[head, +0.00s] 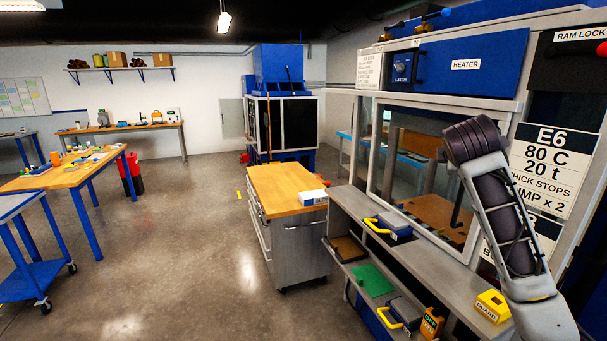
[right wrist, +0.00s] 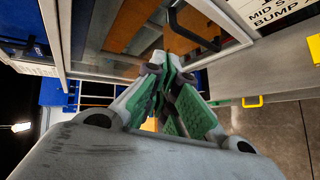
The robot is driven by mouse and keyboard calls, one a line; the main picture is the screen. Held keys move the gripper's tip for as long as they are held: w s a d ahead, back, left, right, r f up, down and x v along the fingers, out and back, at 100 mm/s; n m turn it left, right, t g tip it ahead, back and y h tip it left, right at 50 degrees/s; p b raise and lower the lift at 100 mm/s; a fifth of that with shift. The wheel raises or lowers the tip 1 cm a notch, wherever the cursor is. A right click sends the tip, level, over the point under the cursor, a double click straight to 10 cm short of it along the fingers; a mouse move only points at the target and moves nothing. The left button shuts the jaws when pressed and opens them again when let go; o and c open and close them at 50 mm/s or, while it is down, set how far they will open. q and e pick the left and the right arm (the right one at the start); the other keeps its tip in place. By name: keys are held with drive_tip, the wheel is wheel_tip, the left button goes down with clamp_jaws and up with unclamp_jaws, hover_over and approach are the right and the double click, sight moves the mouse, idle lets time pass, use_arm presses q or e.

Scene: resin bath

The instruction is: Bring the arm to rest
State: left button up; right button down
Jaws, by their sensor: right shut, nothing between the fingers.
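My right arm (head: 505,220) rises from the lower right of the head view, bent in front of the press with the glass-windowed front. Its gripper cannot be made out in the head view. In the right wrist view my right gripper (right wrist: 158,68) has green-padded fingers drawn together, with nothing held between them. The fingers point toward the press's framed window, and the gap to it is hard to judge. My left arm and left gripper are not in view.
The heater panel (head: 466,66) and sign board (head: 545,170) stand close behind my right arm. A yellow block (head: 492,306) sits on the grey ledge below. A wood-topped cabinet (head: 285,187) stands left of the press. Open floor (head: 190,240) lies further left.

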drive_tip(key=s+a+f+m+g+y, duration=0.1)
drive_tip(key=s+a+f, duration=0.25)
drive_tip(key=f, duration=0.75)
drive_tip(key=s+a+f+m+g+y, duration=0.1)
drive_tip(key=s+a+f+m+y, duration=0.2)
drive_tip(key=f, duration=0.7)
drive_tip(key=s+a+f+g, duration=0.1)
drive_tip(key=s+a+f, duration=0.25)
drive_tip(key=f, duration=0.75)
drive_tip(key=s+a+f+m+g+y, duration=0.1)
drive_tip(key=s+a+f+m+g, duration=0.2)
drive_tip(key=s+f, duration=0.8)
drive_tip(key=s+a+f+m+g+y, duration=0.2)
drive_tip(key=s+a+f+m, duration=0.4)
drive_tip(key=s, duration=0.8)
wheel_tip(320, 180, down, 35)
drive_tip(key=s+d+n+g, duration=0.1)
drive_tip(key=s+d+n, duration=0.1)
drive_tip(key=s+d, duration=0.1)
drive_tip(key=s+d+f+b, duration=0.1)
drive_tip(key=s+f, duration=0.9)
drive_tip(key=s, duration=0.1)
drive_tip(key=s+d+f+g, duration=0.1)
drive_tip(key=s+d+f, duration=0.1)
drive_tip(key=s+f, duration=0.8)
drive_tip(key=shift+s+d+b, duration=0.25)
drive_tip(key=shift+s+b, duration=0.1)
drive_tip(key=shift+s, duration=0.05)
